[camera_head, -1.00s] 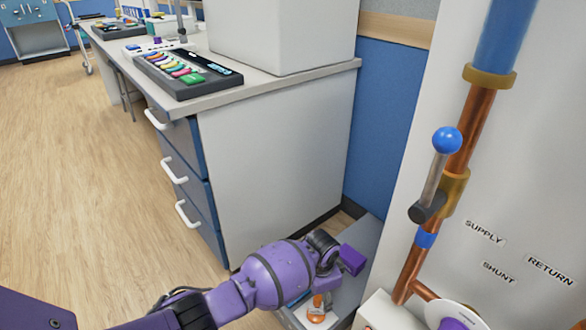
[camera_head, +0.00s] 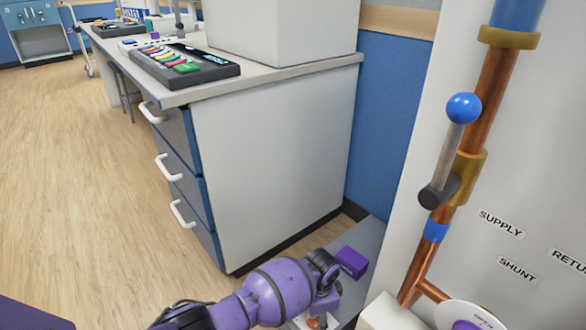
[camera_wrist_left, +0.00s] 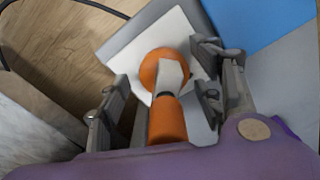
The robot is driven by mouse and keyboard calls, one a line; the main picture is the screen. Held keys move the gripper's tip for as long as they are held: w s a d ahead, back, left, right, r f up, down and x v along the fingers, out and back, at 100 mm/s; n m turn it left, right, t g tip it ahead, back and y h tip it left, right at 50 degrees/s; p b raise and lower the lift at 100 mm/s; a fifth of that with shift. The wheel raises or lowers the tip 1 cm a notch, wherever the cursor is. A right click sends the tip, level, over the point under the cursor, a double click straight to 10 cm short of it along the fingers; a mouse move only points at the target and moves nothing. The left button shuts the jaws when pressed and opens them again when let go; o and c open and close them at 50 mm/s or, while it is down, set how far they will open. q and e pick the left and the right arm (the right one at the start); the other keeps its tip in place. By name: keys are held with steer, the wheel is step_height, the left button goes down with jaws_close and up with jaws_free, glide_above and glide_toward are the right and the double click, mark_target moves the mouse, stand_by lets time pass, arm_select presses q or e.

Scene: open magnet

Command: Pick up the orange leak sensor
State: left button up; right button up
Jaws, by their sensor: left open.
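The orange leak sensor (camera_wrist_left: 166,118) shows in the left wrist view, with a round orange base, a pale piece on top and an orange cylinder toward the camera. It rests on a white square pad (camera_wrist_left: 124,55). My left gripper (camera_wrist_left: 163,88) is open, with one finger on each side of the sensor. I cannot tell whether either finger touches it. In the head view only a sliver of the sensor (camera_head: 314,322) shows at the bottom edge, and my left wrist hides the rest. My right gripper is not in view.
A grey ledge (camera_head: 364,240) lies low between the drawer desk (camera_head: 265,160) and the white panel (camera_head: 500,190). Copper pipe (camera_head: 485,100) with a blue-knobbed valve lever (camera_head: 455,135) runs down the panel, close right of my arm. Open floor (camera_head: 90,190) lies left.

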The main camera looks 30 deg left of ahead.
arm_select(q)
steer(key=shift+w+d+r, duration=0.1)
steer(key=shift+w+r, duration=0.15)
steer(key=c, duration=1.5)
steer(key=shift+c, duration=0.2)
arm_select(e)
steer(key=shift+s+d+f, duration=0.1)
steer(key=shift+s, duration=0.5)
arm_select(q)
steer(key=shift+r, duration=0.1)
